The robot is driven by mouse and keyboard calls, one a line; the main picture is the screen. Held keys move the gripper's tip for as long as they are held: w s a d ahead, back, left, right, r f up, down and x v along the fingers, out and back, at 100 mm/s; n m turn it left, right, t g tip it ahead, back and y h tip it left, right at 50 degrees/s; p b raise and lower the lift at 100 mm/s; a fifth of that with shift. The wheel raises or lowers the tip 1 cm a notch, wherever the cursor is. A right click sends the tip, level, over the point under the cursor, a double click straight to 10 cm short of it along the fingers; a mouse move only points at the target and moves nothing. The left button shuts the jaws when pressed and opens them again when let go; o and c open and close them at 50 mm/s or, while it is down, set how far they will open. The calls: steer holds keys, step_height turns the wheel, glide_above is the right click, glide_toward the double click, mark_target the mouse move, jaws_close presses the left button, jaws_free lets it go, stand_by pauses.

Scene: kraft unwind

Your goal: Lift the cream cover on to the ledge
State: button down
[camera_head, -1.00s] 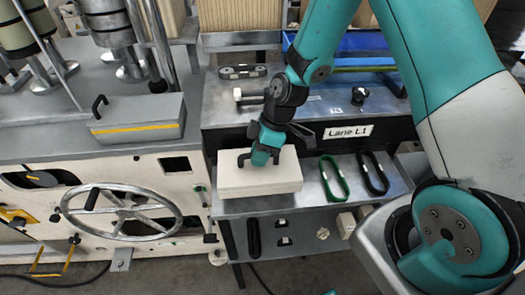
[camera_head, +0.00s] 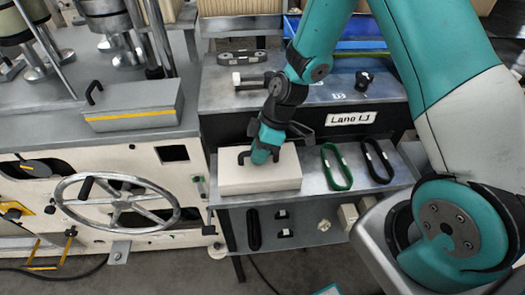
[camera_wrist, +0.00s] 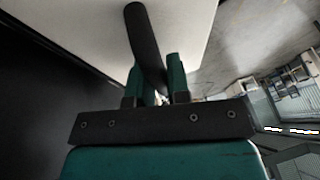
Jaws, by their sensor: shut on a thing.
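The cream cover (camera_head: 262,179) is a pale box shape with a dark handle (camera_head: 243,156) on its top. In the head view it appears at the metal ledge (camera_head: 305,192) below the Lane L1 label, and I cannot tell whether it rests there or hangs just above. My gripper (camera_head: 262,156) is at the handle on top of the cover. In the wrist view the gripper (camera_wrist: 157,85) has its two teal fingers on either side of the dark handle (camera_wrist: 145,45), with the pale cover (camera_wrist: 80,25) beyond. The cover's underside is hidden.
A green belt loop (camera_head: 336,168) and a black belt loop (camera_head: 377,162) lie on the ledge to the right of the cover. A grey box with a yellow stripe (camera_head: 133,107) and a handwheel (camera_head: 118,202) are at left. A lower shelf (camera_head: 300,232) holds small parts.

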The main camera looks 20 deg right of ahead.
steer(key=c, duration=1)
jaws_free()
steer(key=b+v, duration=0.2)
steer(key=v, duration=1.5)
steer(key=s+a+r+m, duration=0.2)
steer(key=s+a, duration=0.1)
steer(key=s, duration=0.3)
steer(key=s+a+r+m, duration=0.2)
steer(key=s+a, duration=0.2)
steer(key=s, duration=0.2)
steer(key=s+a+r+m, duration=0.3)
steer(key=s+a, duration=0.1)
steer(key=s, duration=0.3)
steer(key=shift+s+t+h, duration=0.1)
steer(key=shift+t+h, duration=0.2)
steer(key=shift+h, duration=0.1)
